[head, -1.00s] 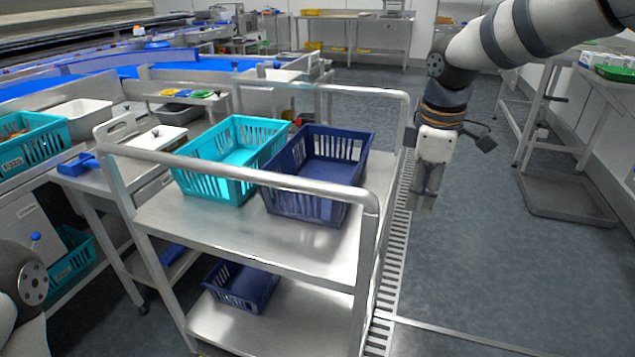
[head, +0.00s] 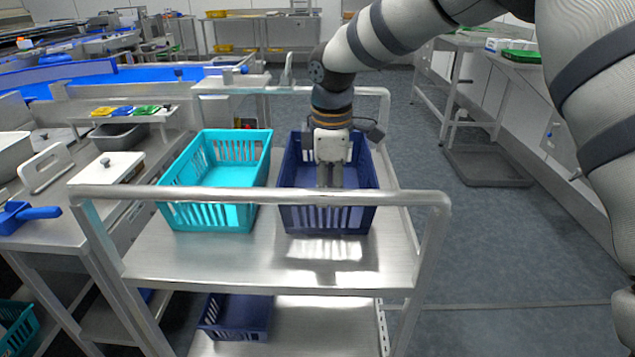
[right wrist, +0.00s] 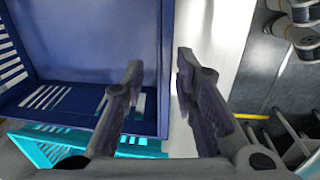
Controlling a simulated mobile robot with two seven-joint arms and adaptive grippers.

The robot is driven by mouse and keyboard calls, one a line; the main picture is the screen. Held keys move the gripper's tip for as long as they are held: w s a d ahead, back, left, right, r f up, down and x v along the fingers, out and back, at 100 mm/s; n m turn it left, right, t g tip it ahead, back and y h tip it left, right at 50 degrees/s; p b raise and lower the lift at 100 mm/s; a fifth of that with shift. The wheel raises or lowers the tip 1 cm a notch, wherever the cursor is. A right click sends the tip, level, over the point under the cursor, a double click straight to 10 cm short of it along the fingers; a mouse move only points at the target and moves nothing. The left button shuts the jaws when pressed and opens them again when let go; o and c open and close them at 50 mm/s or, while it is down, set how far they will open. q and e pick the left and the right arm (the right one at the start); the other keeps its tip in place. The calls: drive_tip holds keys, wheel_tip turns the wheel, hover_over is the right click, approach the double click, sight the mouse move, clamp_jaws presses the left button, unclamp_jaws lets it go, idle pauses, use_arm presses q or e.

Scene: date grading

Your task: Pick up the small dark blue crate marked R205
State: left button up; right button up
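A dark blue crate (head: 300,215) with slotted walls stands on the cart's upper shelf. It also shows in the right wrist view (right wrist: 85,45). A smaller-looking dark blue crate (head: 237,318) sits on the lower shelf, partly cut off by the picture's bottom part of the cart. I cannot read R205 on either. My left gripper is out of view.
A teal crate (head: 215,215) stands close left of the upper dark blue crate. The metal cart (head: 300,265) has a raised near rail (head: 260,196). A side table with a white board and a blue scoop (head: 25,213) is at left. Open floor lies right.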

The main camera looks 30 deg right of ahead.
sight(328, 232)
drive_tip(key=f, duration=0.6)
drive_tip(key=w+f, duration=0.1)
drive_tip(key=f, duration=0.2)
drive_tip(key=shift+d, duration=0.3)
drive_tip(key=shift+r, duration=0.1)
drive_tip(key=shift+c, duration=0.6)
clamp_jaws()
